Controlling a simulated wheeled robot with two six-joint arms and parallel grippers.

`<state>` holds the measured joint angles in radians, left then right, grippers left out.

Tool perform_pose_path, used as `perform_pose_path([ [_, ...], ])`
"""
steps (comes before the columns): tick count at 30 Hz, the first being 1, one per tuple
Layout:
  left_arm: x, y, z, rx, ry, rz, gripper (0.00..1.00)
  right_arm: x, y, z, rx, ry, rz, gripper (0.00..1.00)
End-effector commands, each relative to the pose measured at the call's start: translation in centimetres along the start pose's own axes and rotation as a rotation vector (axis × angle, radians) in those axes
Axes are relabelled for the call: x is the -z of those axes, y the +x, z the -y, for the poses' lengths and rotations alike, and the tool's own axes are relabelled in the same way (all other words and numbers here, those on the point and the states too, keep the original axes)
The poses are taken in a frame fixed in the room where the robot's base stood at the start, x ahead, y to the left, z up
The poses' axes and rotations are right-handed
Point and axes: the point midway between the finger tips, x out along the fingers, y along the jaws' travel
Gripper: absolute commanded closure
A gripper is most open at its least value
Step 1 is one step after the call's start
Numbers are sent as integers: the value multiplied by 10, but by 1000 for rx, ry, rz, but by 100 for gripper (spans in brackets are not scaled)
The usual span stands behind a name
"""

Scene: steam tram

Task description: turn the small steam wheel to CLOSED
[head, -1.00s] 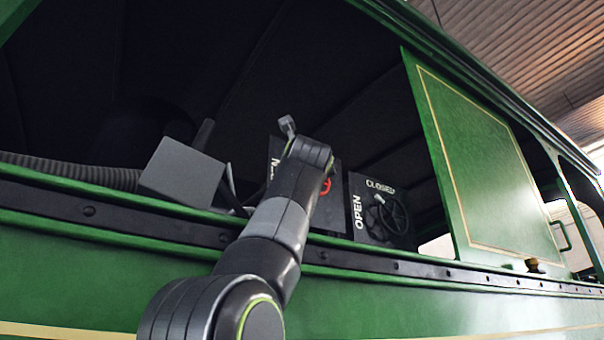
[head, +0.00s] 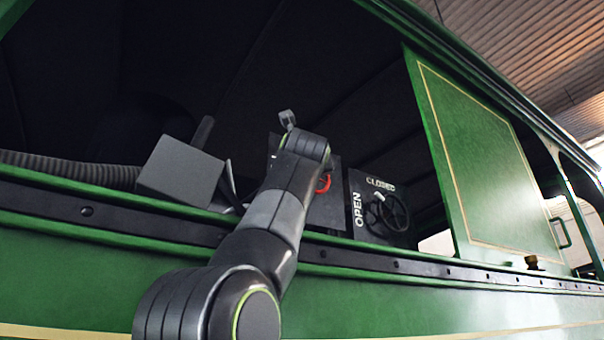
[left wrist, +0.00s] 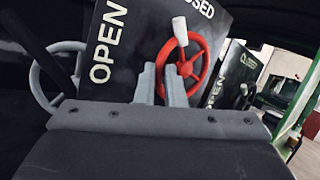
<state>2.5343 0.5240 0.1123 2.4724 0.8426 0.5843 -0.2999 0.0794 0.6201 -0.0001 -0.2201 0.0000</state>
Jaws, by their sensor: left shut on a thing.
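A red handwheel (left wrist: 203,62) with a pale tab (left wrist: 180,32) sits on a dark panel (left wrist: 150,25) lettered OPEN at the left and, partly hidden, CLOSED at the top. The tab points up, beside the visible end of the CLOSED lettering. My left gripper (left wrist: 161,84) is shut on the lower left of the red rim. In the head view, part of the red wheel (head: 324,183) shows beside my left arm, which hides the gripper. My right gripper is not in view.
A second panel with a black wheel (head: 388,212) and OPEN and CLOSED lettering stands to the right. A grey wheel (left wrist: 38,75) is left of the red one. A grey box (head: 180,168) stands by the green window sill (head: 420,267), under my arm's reach.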

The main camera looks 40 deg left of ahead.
Motion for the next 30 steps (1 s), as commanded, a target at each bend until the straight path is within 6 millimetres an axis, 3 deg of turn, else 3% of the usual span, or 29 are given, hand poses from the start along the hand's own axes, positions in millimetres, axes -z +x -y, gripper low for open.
perform_pose_path([
  [21, -31, 10, 6, 85, 439, -299, 100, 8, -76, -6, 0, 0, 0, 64],
  [30, -33, 12, 8, 105, 547, -370, 100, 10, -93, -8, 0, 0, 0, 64],
])
